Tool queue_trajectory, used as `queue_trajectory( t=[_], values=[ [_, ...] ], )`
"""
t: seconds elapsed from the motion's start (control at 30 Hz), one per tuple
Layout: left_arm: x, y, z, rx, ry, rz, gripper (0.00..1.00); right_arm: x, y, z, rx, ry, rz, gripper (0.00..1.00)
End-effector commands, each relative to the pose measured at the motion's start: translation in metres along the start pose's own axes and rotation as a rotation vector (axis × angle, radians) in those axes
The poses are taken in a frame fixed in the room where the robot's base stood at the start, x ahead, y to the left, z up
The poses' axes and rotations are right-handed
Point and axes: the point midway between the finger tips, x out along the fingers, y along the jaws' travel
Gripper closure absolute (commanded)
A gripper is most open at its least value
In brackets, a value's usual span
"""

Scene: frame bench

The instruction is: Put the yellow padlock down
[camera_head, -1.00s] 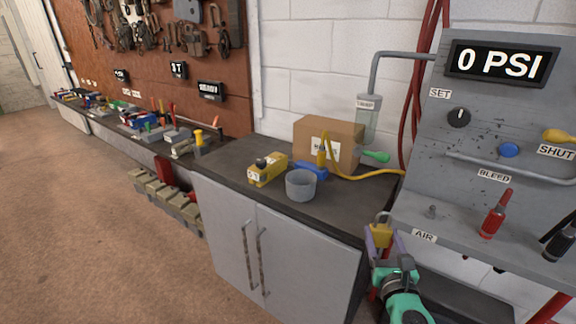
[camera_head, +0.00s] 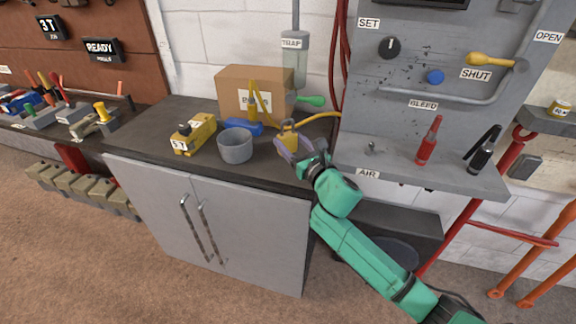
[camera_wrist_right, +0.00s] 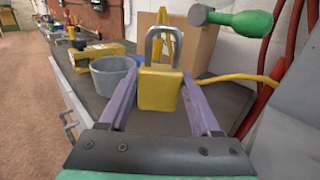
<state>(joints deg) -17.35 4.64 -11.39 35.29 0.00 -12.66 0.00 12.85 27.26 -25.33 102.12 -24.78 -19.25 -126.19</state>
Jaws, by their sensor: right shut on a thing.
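The yellow padlock (camera_head: 288,140) with a grey shackle is held between the purple fingers of my right gripper (camera_head: 289,148). It also shows in the right wrist view (camera_wrist_right: 159,89), upright with its shackle on top, between the two fingertips (camera_wrist_right: 160,92). The gripper is shut on it over the right part of the dark bench top (camera_head: 180,112). I cannot tell whether the padlock's underside touches the bench. My left gripper is in no view.
A grey cup (camera_head: 235,147) stands left of the padlock, with a yellow boxy device (camera_head: 193,134) further left. Behind are a cardboard box (camera_head: 230,92), a blue object (camera_head: 243,127), a yellow hose (camera_head: 318,118) and a green-handled tool (camera_head: 312,101). The grey panel (camera_head: 350,140) rises on the right.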

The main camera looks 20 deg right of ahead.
Motion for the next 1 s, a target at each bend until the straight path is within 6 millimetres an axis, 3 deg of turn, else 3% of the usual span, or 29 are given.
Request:
queue_trajectory(
  t=[0.03,0.3,0.73,0.77,0.8,1.0],
  values=[
    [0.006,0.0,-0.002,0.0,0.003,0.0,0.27,0.0,0.001,-0.017,0.006,0.001,-0.002,1.0],
    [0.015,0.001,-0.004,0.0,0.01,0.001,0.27,0.0,0.0,-0.063,0.004,-0.001,-0.001,1.0],
    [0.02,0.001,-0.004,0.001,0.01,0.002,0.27,0.0,0.0,-0.074,-0.002,-0.003,0.0,1.0],
    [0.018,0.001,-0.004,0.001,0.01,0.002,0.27,0.0,0.0,-0.073,-0.002,-0.002,0.0,0.24],
    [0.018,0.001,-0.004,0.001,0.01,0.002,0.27,0.0,0.0,-0.072,-0.002,-0.002,0.0,0.09],
    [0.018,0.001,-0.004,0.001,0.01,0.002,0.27,0.0,0.0,-0.072,-0.001,-0.002,0.0,0.06]
  ],
)
